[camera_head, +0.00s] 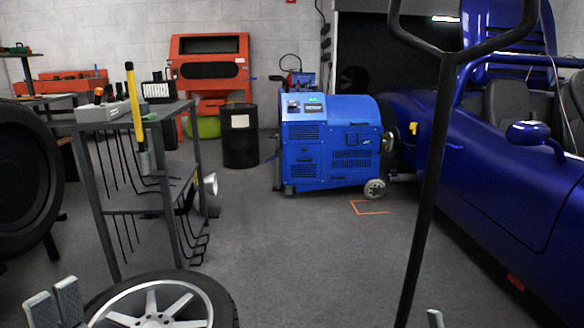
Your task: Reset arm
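My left gripper (54,302) shows at the bottom left corner as two grey fingertips side by side. They are close together, with no object visible between them. The lower part of this gripper is cut off. My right gripper (435,318) shows only as one small grey fingertip at the bottom edge, right of the black pole. The rest of it is out of view. Neither gripper is seen touching anything.
A wheel (160,305) is beside my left gripper. A dark metal rack (152,190) stands behind it. A black forked pole (426,190) rises before the blue car (490,190). The blue dynamometer (328,145) stands beyond. The middle floor (275,245) is clear.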

